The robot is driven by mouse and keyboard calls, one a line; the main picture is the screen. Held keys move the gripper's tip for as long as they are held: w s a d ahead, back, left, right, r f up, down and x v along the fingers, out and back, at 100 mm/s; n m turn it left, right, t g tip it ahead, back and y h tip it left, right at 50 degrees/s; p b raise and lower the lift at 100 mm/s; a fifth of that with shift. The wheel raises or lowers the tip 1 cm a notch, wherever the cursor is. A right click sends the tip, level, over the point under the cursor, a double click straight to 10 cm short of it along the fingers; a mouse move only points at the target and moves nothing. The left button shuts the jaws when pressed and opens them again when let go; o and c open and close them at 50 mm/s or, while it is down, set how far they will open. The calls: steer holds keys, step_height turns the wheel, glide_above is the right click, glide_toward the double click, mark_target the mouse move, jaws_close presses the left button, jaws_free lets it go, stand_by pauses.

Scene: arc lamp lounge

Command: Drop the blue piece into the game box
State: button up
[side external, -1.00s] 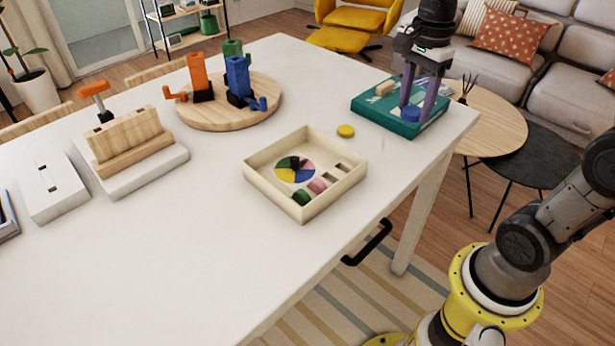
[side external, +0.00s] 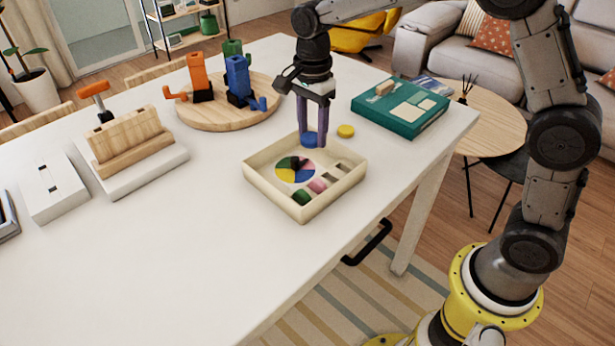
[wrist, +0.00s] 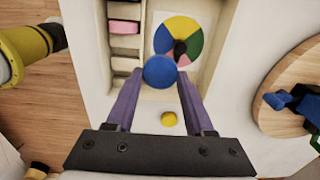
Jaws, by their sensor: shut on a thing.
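The blue piece (side external: 309,140) is a round disc held between the purple fingers of my gripper (side external: 312,134). In the wrist view the blue piece (wrist: 160,71) sits between the fingertips of my gripper (wrist: 161,76). The game box (side external: 268,193) is a shallow cream tray with a coloured wheel and a row of small compartments. My gripper holds the blue piece over or near the far side of the box; its exact height is hard to tell. A green piece (side external: 302,197) and a pink piece (side external: 318,186) lie in compartments.
A yellow disc (side external: 346,131) lies on the white table just beyond the box. A teal box (side external: 384,123) is at the right. A round wooden board (side external: 204,121) with coloured figures stands behind left. The table's front left is clear.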

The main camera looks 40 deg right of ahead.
steer(key=shift+f, duration=1.7)
steer(key=o, duration=1.4)
steer(key=shift+c, duration=0.2)
step_height(320, 180, up, 14)
